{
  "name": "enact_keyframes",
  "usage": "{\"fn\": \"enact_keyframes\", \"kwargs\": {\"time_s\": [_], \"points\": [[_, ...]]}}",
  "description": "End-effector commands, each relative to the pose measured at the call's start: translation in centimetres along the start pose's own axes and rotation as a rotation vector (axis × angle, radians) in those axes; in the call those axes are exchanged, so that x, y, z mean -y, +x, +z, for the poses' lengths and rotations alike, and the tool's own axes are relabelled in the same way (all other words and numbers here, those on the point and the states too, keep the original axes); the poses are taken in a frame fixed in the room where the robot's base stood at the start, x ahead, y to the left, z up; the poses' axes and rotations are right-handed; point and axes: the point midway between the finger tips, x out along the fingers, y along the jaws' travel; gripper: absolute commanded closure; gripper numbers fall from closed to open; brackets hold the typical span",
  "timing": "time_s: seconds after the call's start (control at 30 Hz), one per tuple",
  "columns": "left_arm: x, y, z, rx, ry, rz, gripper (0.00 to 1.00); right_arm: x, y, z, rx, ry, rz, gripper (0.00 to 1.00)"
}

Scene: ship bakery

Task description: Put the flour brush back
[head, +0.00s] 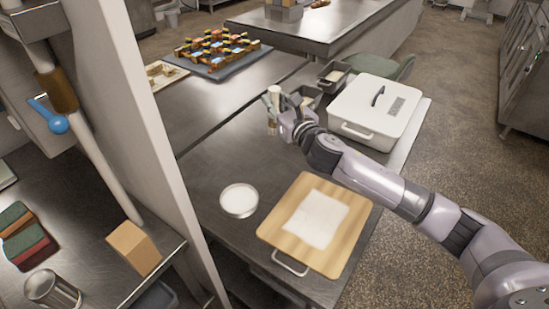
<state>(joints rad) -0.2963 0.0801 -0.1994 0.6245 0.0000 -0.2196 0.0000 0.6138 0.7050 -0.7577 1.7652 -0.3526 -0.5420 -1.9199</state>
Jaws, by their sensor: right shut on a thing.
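My right arm reaches in from the lower right across the steel counter. My right gripper (279,117) is at the counter's far part, left of the white lidded box. It is shut on a pale, slim upright thing (273,97), which looks like the flour brush. The fingers hide part of it, and its bristles are too small to tell. I cannot tell whether its lower end touches the counter. Small dark tins, one near (310,93) and one farther back (334,76), stand just beyond the gripper. My left gripper is not in view.
A round dish of white powder (239,201) and a wooden board (343,253) with a white sheet lie nearer. The white lidded box (374,113) stands right of the gripper. A pastry tray (233,70) is at the back. A pale post (137,125) borders the counter's left.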

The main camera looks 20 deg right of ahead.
Motion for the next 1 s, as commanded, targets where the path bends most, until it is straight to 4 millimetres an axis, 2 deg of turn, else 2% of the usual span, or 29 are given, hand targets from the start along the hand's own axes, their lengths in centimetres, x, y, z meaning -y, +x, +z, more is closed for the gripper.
{"fn": "enact_keyframes", "kwargs": {"time_s": [0.03, 0.1, 0.3, 0.4, 0.63, 0.83, 1.0], "points": [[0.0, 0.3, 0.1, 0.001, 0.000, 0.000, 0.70, -0.1, 0.0, -2.0, -0.006, 0.006, -0.001, 1.00], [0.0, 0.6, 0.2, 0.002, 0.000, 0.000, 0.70, -0.1, 0.0, -4.0, -0.006, 0.007, -0.001, 1.00], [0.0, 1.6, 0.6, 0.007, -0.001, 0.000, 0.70, -0.1, -0.1, -9.2, -0.005, 0.006, -0.002, 1.00], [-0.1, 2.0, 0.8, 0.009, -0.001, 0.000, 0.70, -0.1, 0.0, -10.9, -0.002, 0.005, -0.001, 1.00], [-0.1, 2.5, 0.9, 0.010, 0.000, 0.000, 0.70, -0.1, 0.0, -12.9, 0.001, 0.004, -0.001, 1.00], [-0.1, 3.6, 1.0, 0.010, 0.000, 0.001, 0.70, -0.1, 0.0, -16.0, 0.000, 0.005, -0.001, 1.00], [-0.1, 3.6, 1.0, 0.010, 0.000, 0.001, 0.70, -0.1, 0.0, -16.6, 0.001, 0.001, 0.000, 1.00]]}}
